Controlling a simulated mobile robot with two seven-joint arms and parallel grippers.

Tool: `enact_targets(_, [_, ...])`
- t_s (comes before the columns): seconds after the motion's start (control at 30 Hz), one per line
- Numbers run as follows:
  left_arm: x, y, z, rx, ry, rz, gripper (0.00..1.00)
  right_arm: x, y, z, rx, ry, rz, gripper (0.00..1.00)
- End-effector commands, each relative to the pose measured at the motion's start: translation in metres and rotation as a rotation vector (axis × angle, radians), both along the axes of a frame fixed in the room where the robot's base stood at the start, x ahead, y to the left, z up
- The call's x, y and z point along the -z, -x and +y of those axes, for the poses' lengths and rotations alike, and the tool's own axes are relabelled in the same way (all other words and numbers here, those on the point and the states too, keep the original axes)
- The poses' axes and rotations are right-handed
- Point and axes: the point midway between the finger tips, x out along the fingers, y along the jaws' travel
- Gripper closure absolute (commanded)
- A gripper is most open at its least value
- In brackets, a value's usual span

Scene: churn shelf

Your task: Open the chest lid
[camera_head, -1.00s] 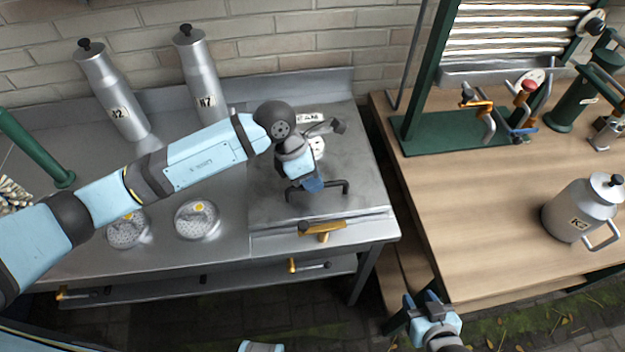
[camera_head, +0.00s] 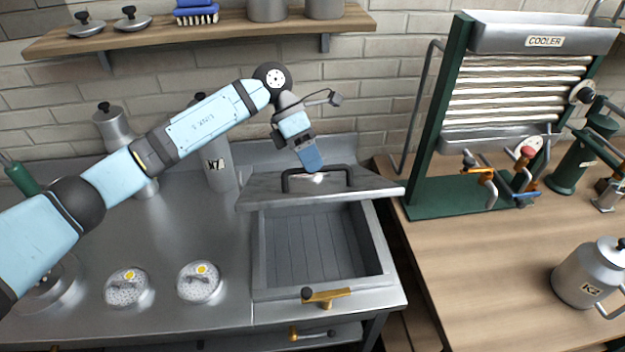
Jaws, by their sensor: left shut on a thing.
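The chest is set into the steel counter, and its grey inside (camera_head: 310,245) shows open and empty. The chest lid (camera_head: 262,187) is tilted up at the back of the opening, with its dark bar handle (camera_head: 318,170) along the raised edge. My left gripper (camera_head: 314,168) is shut on the handle, pointing down onto it; the fingertips partly cover the bar. A brass latch (camera_head: 326,296) with a black knob is on the chest's front rim. My right gripper does not show in the head view now.
Two round perforated lids (camera_head: 200,281) lie on the counter left of the chest. Cans, one marked K7 (camera_head: 217,160), stand behind my left arm. A shelf (camera_head: 230,33) hangs above. The cooler (camera_head: 520,90) and can K2 (camera_head: 590,274) are on the wooden table at right.

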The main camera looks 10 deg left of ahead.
Motion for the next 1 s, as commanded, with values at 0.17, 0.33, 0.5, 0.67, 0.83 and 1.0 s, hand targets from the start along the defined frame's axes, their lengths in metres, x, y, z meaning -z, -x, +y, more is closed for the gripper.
enact_targets(0.17, [-0.0015,-0.006,0.003,-0.005,-0.004,-0.002,1.0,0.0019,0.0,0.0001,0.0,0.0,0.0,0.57])
enact_targets(0.33, [-0.0013,-0.0065,0.0035,-0.006,-0.004,-0.001,1.0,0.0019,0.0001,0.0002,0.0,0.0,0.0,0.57])
enact_targets(0.5, [-0.0007,-0.0065,0.0037,-0.007,-0.005,-0.002,0.83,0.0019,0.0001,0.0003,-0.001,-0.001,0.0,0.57])
enact_targets(0.67, [-0.0011,-0.0061,0.0032,-0.005,-0.004,-0.001,0.6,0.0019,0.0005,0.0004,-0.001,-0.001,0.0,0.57])
enact_targets(0.83, [-0.002,-0.0056,0.0027,-0.004,-0.003,-0.002,0.6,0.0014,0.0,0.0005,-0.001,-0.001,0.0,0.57])
enact_targets(1.0, [-0.0093,-0.0099,0.0078,-0.005,-0.003,-0.004,0.6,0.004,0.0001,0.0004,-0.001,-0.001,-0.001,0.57])
